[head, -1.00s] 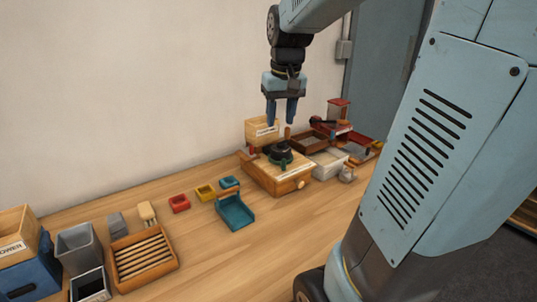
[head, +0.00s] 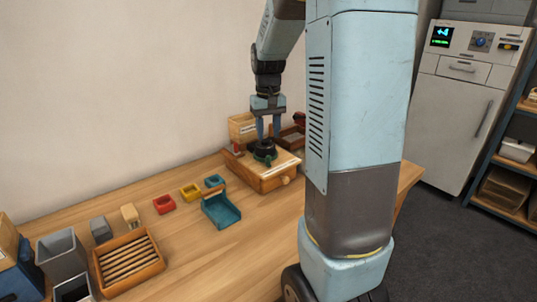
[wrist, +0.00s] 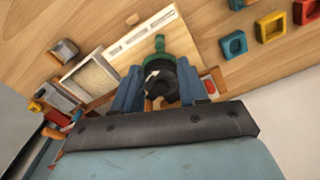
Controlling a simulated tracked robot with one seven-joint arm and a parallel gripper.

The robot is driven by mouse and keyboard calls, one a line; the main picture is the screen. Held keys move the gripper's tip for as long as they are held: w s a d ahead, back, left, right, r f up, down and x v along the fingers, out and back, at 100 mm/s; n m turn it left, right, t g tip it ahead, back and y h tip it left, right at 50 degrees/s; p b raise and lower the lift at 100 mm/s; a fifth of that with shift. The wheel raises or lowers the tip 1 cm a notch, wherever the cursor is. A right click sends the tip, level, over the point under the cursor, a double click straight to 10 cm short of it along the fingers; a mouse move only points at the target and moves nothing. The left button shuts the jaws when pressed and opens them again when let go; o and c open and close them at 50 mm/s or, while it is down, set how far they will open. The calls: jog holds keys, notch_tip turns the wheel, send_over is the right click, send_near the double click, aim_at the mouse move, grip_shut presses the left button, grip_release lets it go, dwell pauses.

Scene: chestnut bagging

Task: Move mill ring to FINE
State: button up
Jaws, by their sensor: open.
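The mill is a wooden box (head: 262,176) with a drawer knob at its front right. The mill ring (head: 264,149) on its top is dark with a green part at its base. In the wrist view the ring (wrist: 160,80) is round and black, and a green tab (wrist: 160,45) sticks out toward a pale plate with a white scale strip (wrist: 142,34). Its lettering, FINE included, is too small to read. My gripper (head: 268,136) is open, pointing down over the ring. In the wrist view its blue fingers stand on either side of the ring; contact cannot be told.
A teal scoop tray (head: 221,208) and small red, yellow and blue bins lie left of the mill. A slatted wooden tray (head: 128,262) and grey bins stand farther left. A pale wooden box (head: 243,127) stands close behind the mill. The table's front middle is clear.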

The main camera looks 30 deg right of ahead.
aim_at(268, 156)
notch_tip(268, 156, down, 8)
jog(key=shift+f, duration=0.15)
dwell(0.4)
grip_shut()
dwell(0.5)
